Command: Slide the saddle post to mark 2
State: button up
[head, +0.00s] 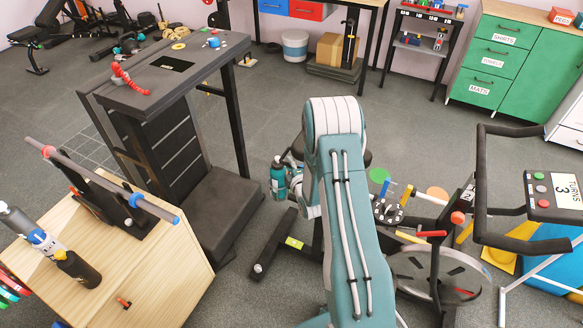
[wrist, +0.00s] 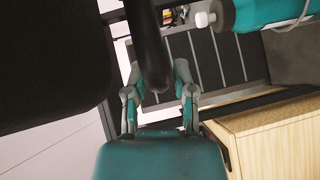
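The exercise bike stands at the right in the head view, with a round flywheel (head: 440,274) and black handlebars (head: 481,190). Its saddle post is mostly hidden behind my arm there, and I cannot read mark 2. In the wrist view a dark round bar (wrist: 150,45), likely part of the saddle assembly, comes down between my fingers. A large black shape (wrist: 50,60), perhaps the saddle, fills the left. My gripper (wrist: 158,72) looks open, one finger on each side of the bar; contact is unclear.
A wooden cabinet (head: 150,262) with a barbell stand is at the lower left. The bike's console (head: 556,193) reads TURNS 3. Green drawers (head: 494,58) stand at the back right. Floor between (head: 270,105) is clear.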

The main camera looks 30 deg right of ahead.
jog(key=s+a+r, duration=0.1)
jog(key=s, duration=1)
jog(key=shift+s+a+r, duration=0.15)
jog(key=shift+s+r, duration=0.15)
jog(key=shift+s, duration=0.1)
jog(key=shift+w+r, duration=0.1)
